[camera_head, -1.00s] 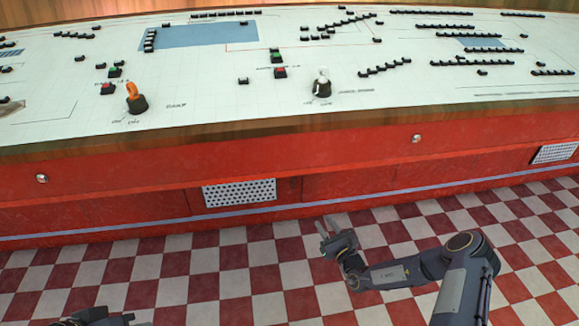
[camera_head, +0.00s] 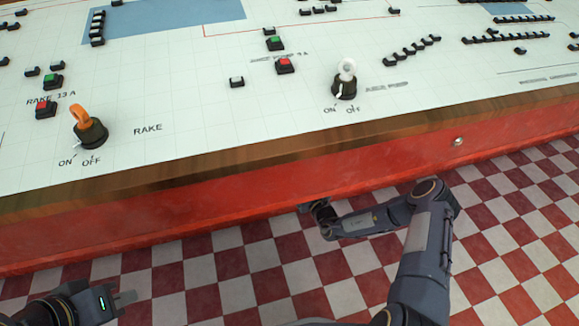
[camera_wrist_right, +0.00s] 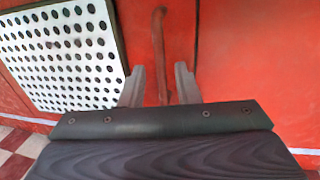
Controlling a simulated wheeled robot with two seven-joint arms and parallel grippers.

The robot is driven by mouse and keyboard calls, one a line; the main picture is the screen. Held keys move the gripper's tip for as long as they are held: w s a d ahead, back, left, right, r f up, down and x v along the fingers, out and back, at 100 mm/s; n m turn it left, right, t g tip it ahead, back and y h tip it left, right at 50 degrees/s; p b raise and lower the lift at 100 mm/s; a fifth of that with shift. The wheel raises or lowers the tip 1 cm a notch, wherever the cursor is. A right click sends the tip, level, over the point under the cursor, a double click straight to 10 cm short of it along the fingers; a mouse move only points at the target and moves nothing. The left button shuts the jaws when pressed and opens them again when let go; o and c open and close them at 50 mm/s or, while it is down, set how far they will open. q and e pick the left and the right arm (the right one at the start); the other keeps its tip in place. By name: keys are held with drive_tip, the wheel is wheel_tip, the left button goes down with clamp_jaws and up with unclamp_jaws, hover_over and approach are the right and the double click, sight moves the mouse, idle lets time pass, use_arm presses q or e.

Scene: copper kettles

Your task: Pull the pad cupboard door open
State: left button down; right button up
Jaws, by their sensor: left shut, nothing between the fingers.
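A thin reddish-brown upright handle (camera_wrist_right: 160,45) shows on the red front (camera_wrist_right: 235,60) of the desk in the right wrist view. A dark vertical seam runs just right of it; I cannot tell which panel is the pad cupboard door. My right gripper (camera_wrist_right: 160,78) is open, one finger on each side of the handle's lower part, with gaps visible. My left gripper (camera_head: 124,298) is shut and empty, low at the left, over the floor.
A white perforated grille (camera_wrist_right: 65,55) is left of the handle. The wooden desk edge (camera_head: 230,175) overhangs the red front. Above it are an orange switch (camera_head: 90,130) and a white-topped switch (camera_head: 345,85). The checkered floor (camera_head: 230,270) is clear between my arms.

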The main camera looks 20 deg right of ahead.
drive_tip(key=b+x, duration=0.2)
drive_tip(key=x, duration=0.4)
drive_tip(key=shift+c, duration=0.2)
clamp_jaws()
